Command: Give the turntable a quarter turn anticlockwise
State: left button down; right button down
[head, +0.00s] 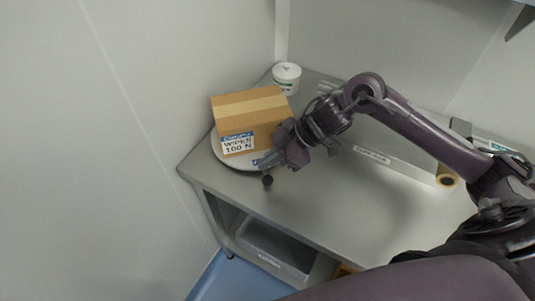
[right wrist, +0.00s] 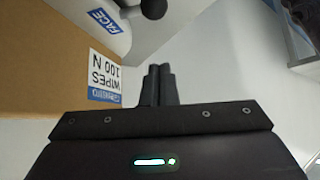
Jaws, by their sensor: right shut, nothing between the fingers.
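The turntable (head: 232,163) is a pale round disc on the left part of the steel bench. A cardboard box (head: 247,103) with a "WIPES 100 N" label stands on it and hides most of it. A blue "FACE" label (right wrist: 104,21) sits on the turntable's rim in the right wrist view. A black knob (head: 267,180) is at the near edge of the disc; it also shows in the wrist view (right wrist: 153,8). My right gripper (head: 267,162) is shut and empty, close beside the box's right side and just behind the knob. Its closed fingers (right wrist: 158,84) show no contact with the knob. My left gripper is out of view.
A white tub (head: 286,76) stands behind the box. A long grey labelled unit (head: 375,145) and a yellowish roll (head: 446,177) lie to the right. The bench's front middle (head: 330,205) is clear. A grey bin (head: 270,245) sits below. Walls close off the left and back.

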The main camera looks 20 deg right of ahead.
aim_at(264, 179)
jog(key=p+x, duration=0.1)
jog(key=x, duration=0.6)
jog(key=shift+w+a+f, duration=0.1)
jog(key=shift+a, duration=0.15)
jog(key=d, duration=0.1)
jog(key=d+p, duration=0.1)
jog(key=s+d+p, duration=0.1)
jog(key=shift+f, duration=0.4)
jog(key=shift+s+d+f, duration=0.1)
jog(key=shift+s+d, duration=0.1)
jog(key=shift+d, duration=0.3)
jog(key=shift+w+a, duration=0.1)
jog(key=shift+f, duration=0.1)
